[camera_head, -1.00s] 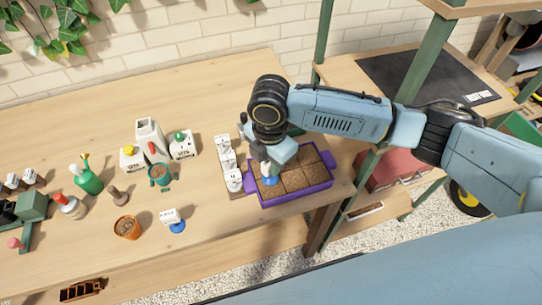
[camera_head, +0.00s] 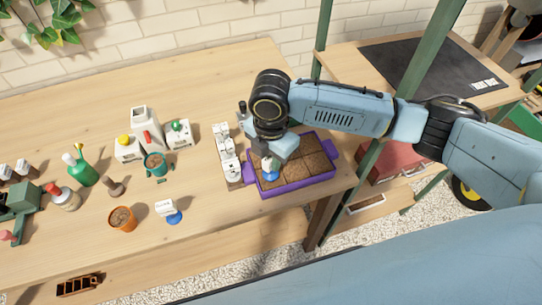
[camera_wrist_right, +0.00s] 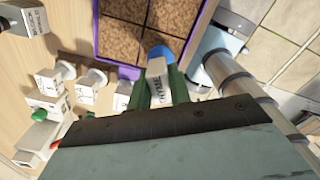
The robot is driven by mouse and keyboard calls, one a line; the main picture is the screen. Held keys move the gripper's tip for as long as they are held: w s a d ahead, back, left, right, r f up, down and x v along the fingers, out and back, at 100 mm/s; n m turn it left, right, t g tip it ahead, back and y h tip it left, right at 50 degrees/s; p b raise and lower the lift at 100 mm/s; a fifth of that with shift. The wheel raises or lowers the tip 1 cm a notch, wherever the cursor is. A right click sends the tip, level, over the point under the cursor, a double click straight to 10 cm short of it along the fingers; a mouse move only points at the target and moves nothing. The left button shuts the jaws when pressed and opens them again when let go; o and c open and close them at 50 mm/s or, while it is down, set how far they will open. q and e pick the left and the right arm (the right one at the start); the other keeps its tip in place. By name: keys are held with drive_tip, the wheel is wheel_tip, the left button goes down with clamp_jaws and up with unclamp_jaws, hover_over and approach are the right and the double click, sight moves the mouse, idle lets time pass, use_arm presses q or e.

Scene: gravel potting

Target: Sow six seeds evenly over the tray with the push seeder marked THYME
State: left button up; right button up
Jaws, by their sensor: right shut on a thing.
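The purple tray (camera_head: 290,189) holds brown soil divided into several cells and sits near the right end of the bench. My right gripper (camera_head: 270,160) is over the tray's left part. It is shut on a white push seeder with a blue end; in the right wrist view the seeder (camera_wrist_right: 157,88) reads THYME and its blue end (camera_wrist_right: 160,52) is over the tray's edge cell. Whether the blue end touches the soil cannot be told. The right gripper's green fingers (camera_wrist_right: 158,95) are either side of the seeder. My left gripper is not in view.
A rack of white labelled seeders (camera_head: 228,160) stands just left of the tray. Another white seeder with a blue end (camera_head: 166,209) stands alone on the bench. An orange pot (camera_head: 122,220), a green pot (camera_head: 156,165) and white containers (camera_head: 143,125) are further left.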

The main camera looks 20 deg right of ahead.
drive_tip(key=shift+f, duration=0.6)
idle(0.5)
drive_tip(key=shift+s+f+p, duration=0.1)
drive_tip(key=shift+f+p, duration=0.05)
drive_tip(key=shift+p, duration=0.2)
idle(1.6)
wheel_tip(320, 180, up, 3)
drive_tip(key=p, duration=0.4)
drive_tip(key=shift+p, duration=0.3)
drive_tip(key=w+b, duration=0.1)
drive_tip(key=w, duration=0.1)
drive_tip(key=w+f+b, duration=0.1)
drive_tip(key=w, duration=0.1)
drive_tip(key=w+b, duration=0.2)
drive_tip(key=w, duration=0.1)
drive_tip(key=shift+a+f, duration=0.1)
drive_tip(key=shift+f, duration=0.2)
